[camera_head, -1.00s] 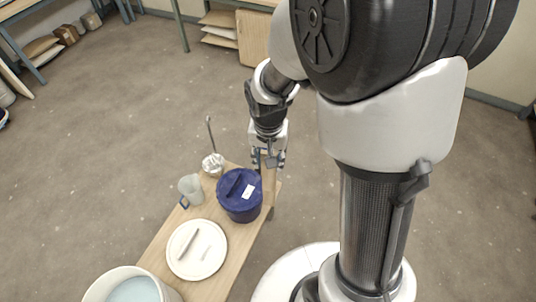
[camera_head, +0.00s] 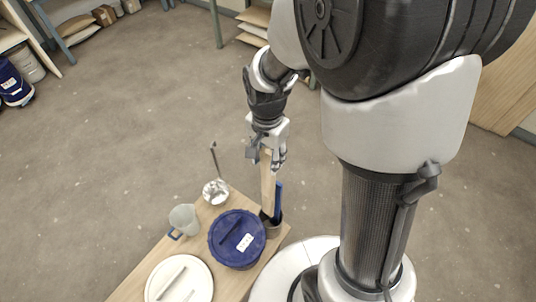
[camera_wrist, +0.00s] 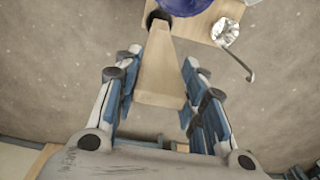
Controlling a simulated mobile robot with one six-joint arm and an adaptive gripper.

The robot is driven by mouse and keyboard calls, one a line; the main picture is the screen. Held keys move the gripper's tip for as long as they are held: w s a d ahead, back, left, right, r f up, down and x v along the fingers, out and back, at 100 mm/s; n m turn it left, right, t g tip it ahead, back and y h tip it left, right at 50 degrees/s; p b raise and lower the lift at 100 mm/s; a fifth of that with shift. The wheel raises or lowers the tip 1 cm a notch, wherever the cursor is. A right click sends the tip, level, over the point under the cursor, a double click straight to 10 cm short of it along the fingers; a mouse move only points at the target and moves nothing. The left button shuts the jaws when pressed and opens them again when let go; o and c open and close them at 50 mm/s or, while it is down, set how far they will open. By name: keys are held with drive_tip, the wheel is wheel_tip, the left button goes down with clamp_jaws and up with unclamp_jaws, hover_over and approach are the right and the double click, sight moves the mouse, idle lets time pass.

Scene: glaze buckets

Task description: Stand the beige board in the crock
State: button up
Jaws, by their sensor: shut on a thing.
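My gripper (camera_head: 266,154) is shut on the upper end of the beige board (camera_head: 267,186), above the far right end of the bench. In the wrist view the board (camera_wrist: 160,68) runs from between the blue finger pads of my gripper (camera_wrist: 158,100) toward the crock. The crock (camera_head: 274,228) is small, dark and round, beside the blue bucket; the wrist view shows part of it (camera_wrist: 157,17) behind the board's far end. The board's lower end is at the crock's mouth in the head view; I cannot tell whether it is inside. A blue upright piece (camera_head: 278,198) stands at the crock, right of the board.
The blue lidded bucket (camera_head: 236,238) stands close left of the crock. Floor beyond the bench is clear.

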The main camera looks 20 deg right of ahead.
drive_tip(key=shift+s+a+f+b, duration=0.1)
drive_tip(key=shift+s+f+b, duration=0.1)
drive_tip(key=shift+f+b, duration=0.3)
wheel_tip(320, 180, down, 8)
drive_tip(key=b, duration=0.6)
drive_tip(key=shift+w, duration=0.1)
idle(0.3)
wheel_tip(320, 180, down, 12)
drive_tip(key=b, duration=0.8)
drive_tip(key=shift+r, duration=0.25)
idle(1.5)
drive_tip(key=o, duration=1.4)
drive_tip(key=shift+c, duration=0.2)
drive_tip(key=shift+c, duration=0.3)
drive_tip(key=shift+r+p, duration=0.35)
drive_tip(key=shift+p, duration=0.7)
